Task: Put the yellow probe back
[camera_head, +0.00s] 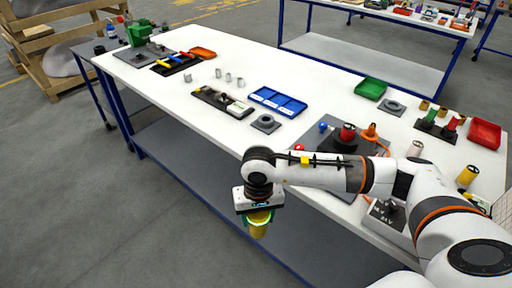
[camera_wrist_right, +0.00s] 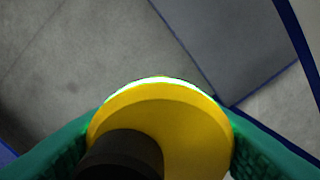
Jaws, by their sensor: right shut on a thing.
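My right gripper (camera_head: 257,218) hangs in front of the long white table's near edge, over the floor. It is shut on the yellow probe (camera_head: 259,230), a yellow round body that hangs below the jaws. In the right wrist view the yellow probe (camera_wrist_right: 185,130) sits between the two green fingers, with a dark round part on it at the lower left. Another yellow cylinder (camera_head: 466,177) stands at the right end of the table. My left gripper is not in view.
The white table (camera_head: 310,80) holds a blue tray (camera_head: 278,101), a green bin (camera_head: 370,88), a red bin (camera_head: 484,133) and a dark mat with a red cylinder (camera_head: 347,132). A grey lower shelf (camera_head: 200,150) lies beneath.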

